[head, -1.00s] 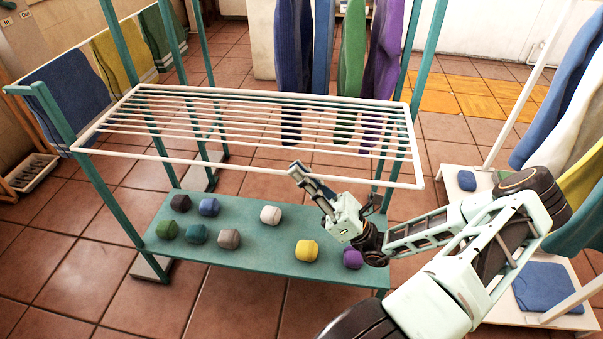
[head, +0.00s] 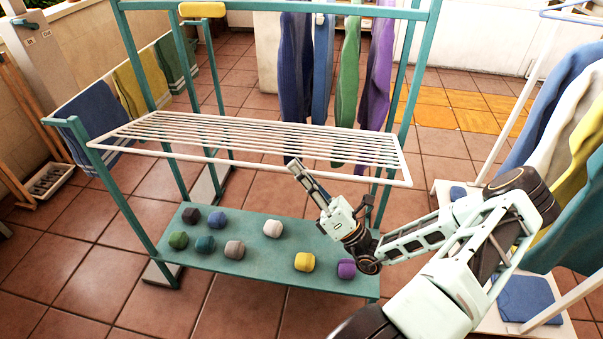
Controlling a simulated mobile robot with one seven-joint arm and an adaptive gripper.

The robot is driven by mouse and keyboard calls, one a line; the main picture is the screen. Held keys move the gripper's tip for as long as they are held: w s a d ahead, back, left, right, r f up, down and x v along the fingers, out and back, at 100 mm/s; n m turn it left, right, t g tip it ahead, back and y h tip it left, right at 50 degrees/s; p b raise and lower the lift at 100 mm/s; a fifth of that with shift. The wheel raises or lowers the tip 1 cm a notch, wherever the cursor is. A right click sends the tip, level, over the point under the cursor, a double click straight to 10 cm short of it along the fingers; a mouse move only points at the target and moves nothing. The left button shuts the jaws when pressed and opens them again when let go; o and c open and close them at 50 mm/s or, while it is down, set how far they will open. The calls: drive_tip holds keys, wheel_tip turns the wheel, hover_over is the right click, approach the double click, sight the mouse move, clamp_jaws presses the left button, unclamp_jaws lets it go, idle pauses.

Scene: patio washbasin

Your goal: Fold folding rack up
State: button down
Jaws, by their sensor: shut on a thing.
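The folding rack (head: 255,140) is a white frame with several thin parallel bars, set in a teal stand (head: 118,195). It sticks out towards me, close to level, above the stand's lower shelf. My gripper (head: 293,166) is at the rack's front rail (head: 225,162), a little right of its middle. It is shut on that rail from below and in front. The fingers partly hide the rail there.
Several coloured rolled cloths lie on the teal lower shelf (head: 215,268). Towels hang behind the rack and on the left. A white rack with hanging cloths (head: 565,130) stands close to my arm on the right.

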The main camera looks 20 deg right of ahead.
drive_tip(key=w+d+r+m+h+p, duration=0.1)
drive_tip(key=w+r+m+h+p, duration=0.15)
drive_tip(key=r+p, duration=0.35)
drive_tip(key=w+d+r+m+h+p, duration=0.2)
drive_tip(key=r+m+h+p, duration=0.15)
drive_tip(key=r+p, duration=0.2)
drive_tip(key=w+d+r+p, duration=0.2)
drive_tip(key=w+d+r, duration=0.3)
drive_tip(key=w, duration=0.4)
drive_tip(key=w+d+r+p, duration=0.3)
drive_tip(key=w+d+r, duration=0.3)
drive_tip(key=w+d, duration=0.1)
drive_tip(key=shift+w+m, duration=0.4)
drive_tip(key=shift+w, duration=0.5)
